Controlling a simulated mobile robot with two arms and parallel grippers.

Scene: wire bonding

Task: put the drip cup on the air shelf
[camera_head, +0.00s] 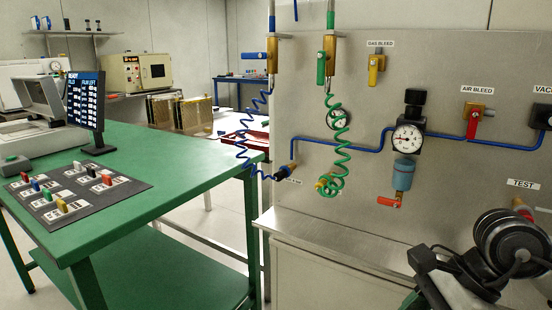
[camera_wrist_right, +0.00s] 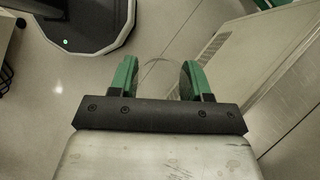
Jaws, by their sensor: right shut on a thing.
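In the head view my right arm fills the lower right corner, and the cup cannot be made out there. A bare metal shelf (camera_head: 345,243) runs along the foot of the air panel (camera_head: 300,110), left of my right arm. My left gripper is not in view.
On the panel, a regulator with a gauge (camera_head: 408,139) has a blue bowl (camera_head: 403,174) and red-handled drain (camera_head: 389,202) above the shelf. Coiled green (camera_head: 340,150) and blue hoses hang at its left. A green table (camera_head: 150,195) stands left, with a floor gap between.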

